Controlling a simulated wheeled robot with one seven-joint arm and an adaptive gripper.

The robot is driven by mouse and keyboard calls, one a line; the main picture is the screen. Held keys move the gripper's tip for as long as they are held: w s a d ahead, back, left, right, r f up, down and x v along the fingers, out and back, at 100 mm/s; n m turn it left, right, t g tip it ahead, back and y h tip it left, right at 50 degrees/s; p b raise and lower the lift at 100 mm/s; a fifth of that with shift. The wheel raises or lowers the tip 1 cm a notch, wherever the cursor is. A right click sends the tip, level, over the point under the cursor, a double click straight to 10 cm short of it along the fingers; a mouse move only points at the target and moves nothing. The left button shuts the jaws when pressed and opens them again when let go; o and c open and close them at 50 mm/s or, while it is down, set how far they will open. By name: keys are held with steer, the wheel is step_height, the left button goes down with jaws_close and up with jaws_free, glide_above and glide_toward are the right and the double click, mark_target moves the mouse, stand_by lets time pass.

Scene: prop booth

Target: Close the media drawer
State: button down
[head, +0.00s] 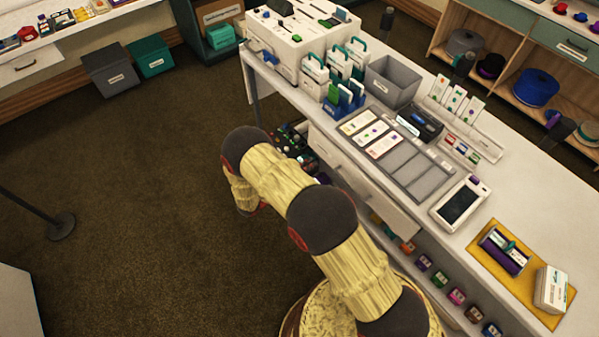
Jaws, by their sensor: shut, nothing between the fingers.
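A white drawer front (390,205) shows under the front edge of the long white counter, partly behind my arm. Another stretch of white front with a small dark handle (336,166) shows just left of it. My arm hides much of both, so I cannot tell how far either stands out. No readable label marks one as the media drawer. My arm reaches from the bottom right up and left, then bends down at the wrist over the floor left of the counter. My gripper does not show; the forearm and wrist hide that area.
The counter (535,190) carries a grey sorting tray (428,184), a grey bin (390,82) and a tablet (460,203). Small coloured blocks stand on its lower shelf. A post base (61,226) stands at left. Carpet (140,200) is clear between.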

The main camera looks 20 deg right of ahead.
mark_target(327, 154)
steer(key=b+x, duration=0.1)
steer(key=x, duration=0.4)
steer(key=shift+w+d, duration=0.1)
steer(key=shift+d, duration=0.2)
steer(key=x, duration=0.5)
steer(key=shift+d, duration=0.1)
steer(key=shift+s+a+p, duration=0.2)
steer(key=shift+a+p, duration=0.1)
steer(key=shift+a, duration=0.2)
steer(key=p+v, duration=0.2)
steer(key=v, duration=1.1)
steer(key=shift+a, duration=0.15)
